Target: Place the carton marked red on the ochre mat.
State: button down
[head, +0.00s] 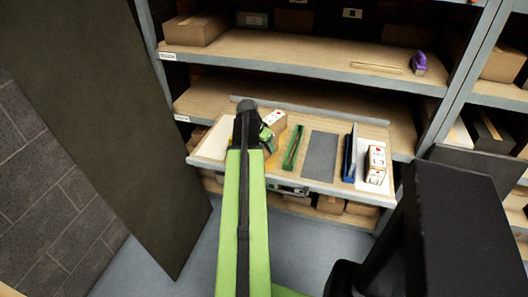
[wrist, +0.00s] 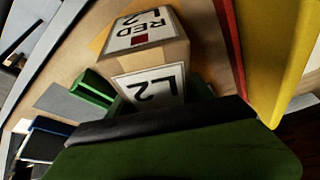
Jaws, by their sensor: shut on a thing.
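The carton marked red (head: 273,121) is a small brown box with white labels. In the wrist view the carton (wrist: 143,32) shows "RED", a red square and "L2". My gripper (head: 266,136) is shut on it; its green fingers (wrist: 160,97) show at the carton's near end. The ochre mat (head: 258,161) lies on the pulled-out shelf board, mostly hidden behind my arm. A sliver of the mat (wrist: 99,42) shows beside the carton in the wrist view. I cannot tell whether the carton touches the mat or hangs above it.
A green divider (head: 293,147) stands just right of the gripper, then a grey mat (head: 320,153). A blue divider (head: 349,155) and cartons (head: 375,160) on a white mat stand further right. Red (wrist: 230,45) and yellow (wrist: 285,50) panels are close by. A shelf (head: 300,87) is above.

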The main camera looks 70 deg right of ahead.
jog(key=shift+f, duration=0.15)
jog(key=shift+f, duration=0.15)
jog(key=shift+c, duration=2)
grip_release()
jog(key=p+v, duration=1.1)
jog(key=v, duration=0.1)
jog(key=shift+r+p, duration=0.3)
jog(key=shift+p, duration=0.05)
jog(key=shift+f, duration=0.15)
